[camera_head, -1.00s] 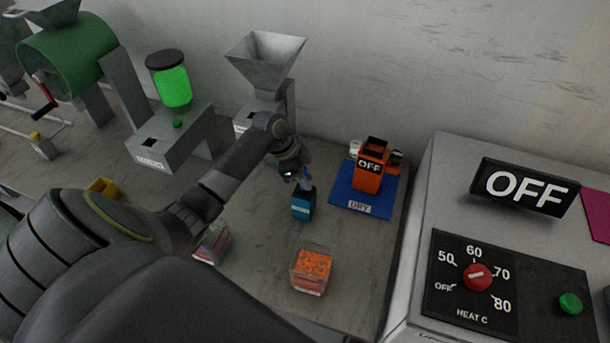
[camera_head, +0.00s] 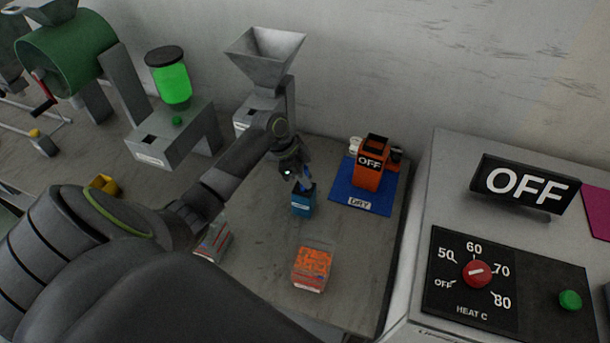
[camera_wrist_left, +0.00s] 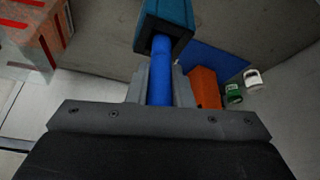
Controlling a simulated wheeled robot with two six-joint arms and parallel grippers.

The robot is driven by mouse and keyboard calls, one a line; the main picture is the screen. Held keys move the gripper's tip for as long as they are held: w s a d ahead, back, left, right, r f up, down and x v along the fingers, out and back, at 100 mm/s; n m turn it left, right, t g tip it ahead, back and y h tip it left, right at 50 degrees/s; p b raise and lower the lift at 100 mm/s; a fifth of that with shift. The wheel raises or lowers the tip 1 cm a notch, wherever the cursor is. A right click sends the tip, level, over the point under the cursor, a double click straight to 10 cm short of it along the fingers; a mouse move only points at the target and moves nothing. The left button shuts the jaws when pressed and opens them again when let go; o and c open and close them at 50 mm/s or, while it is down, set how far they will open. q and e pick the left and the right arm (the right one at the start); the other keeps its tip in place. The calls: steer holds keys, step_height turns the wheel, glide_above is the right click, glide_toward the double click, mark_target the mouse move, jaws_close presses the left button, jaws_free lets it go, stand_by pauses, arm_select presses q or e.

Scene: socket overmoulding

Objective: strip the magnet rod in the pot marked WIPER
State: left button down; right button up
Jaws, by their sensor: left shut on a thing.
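A small blue pot (camera_head: 303,200) stands on the bench below my left gripper (camera_head: 302,181); any marking on it is too small to read. In the left wrist view the pot (camera_wrist_left: 165,25) is at the top, with its dark opening facing me. My left gripper is shut on a blue rod (camera_wrist_left: 162,75), which reaches into the pot's opening. The rod's far end is hidden inside the pot. My right gripper is not in view.
A clear box of orange pellets (camera_head: 312,268) and another small box (camera_head: 213,241) stand nearby. An orange device marked OFF (camera_head: 370,168) stands on a blue mat (camera_head: 362,204) marked DRY. A grey hopper (camera_head: 264,56) stands behind; a heater panel (camera_head: 476,275) is at right.

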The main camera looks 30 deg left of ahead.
arm_select(q)
steer(key=shift+r+p, duration=3.35)
steer(key=shift+r, duration=1.8)
steer(key=shift+f, duration=0.1)
